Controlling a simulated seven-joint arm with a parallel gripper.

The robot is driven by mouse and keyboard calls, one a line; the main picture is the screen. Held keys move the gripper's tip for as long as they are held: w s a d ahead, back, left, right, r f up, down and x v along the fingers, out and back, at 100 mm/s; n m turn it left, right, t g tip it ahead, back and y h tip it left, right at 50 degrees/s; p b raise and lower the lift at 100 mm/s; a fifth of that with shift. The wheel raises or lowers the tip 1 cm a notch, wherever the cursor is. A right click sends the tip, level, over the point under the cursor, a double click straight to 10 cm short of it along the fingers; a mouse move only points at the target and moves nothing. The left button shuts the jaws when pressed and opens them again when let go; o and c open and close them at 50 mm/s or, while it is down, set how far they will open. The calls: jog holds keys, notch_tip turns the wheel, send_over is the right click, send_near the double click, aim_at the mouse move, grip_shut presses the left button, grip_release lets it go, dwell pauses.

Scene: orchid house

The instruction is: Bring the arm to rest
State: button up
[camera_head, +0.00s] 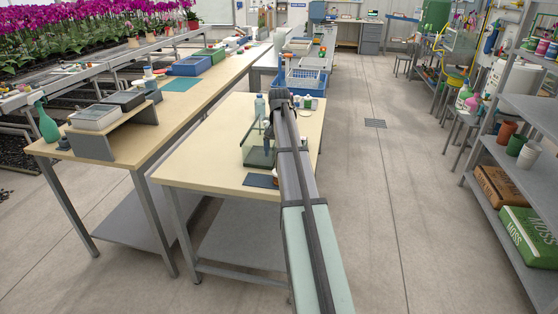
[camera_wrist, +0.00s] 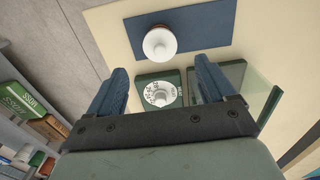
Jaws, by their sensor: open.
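My gripper (camera_wrist: 160,64) shows in the wrist view as two blue fingers set wide apart, with nothing held between them. Below it, a white round-topped object (camera_wrist: 159,43) stands on a dark blue mat (camera_wrist: 205,25). A dark green device with a white marked dial (camera_wrist: 146,83) lies in view between the fingers. In the head view my arm reaches out over the pale worktable (camera_head: 210,150), and its own links hide the gripper there. The blue mat (camera_head: 258,181) lies near the table's front edge, beside the arm.
A clear-walled box (camera_head: 257,155) stands left of my arm on the table, with a bottle (camera_head: 259,105) behind it. A blue crate (camera_head: 305,82) stands at the far end. Shelving with moss boxes (camera_head: 530,236) stands right. The floor between (camera_head: 400,190) is clear.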

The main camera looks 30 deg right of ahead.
jog(key=shift+r, duration=0.55)
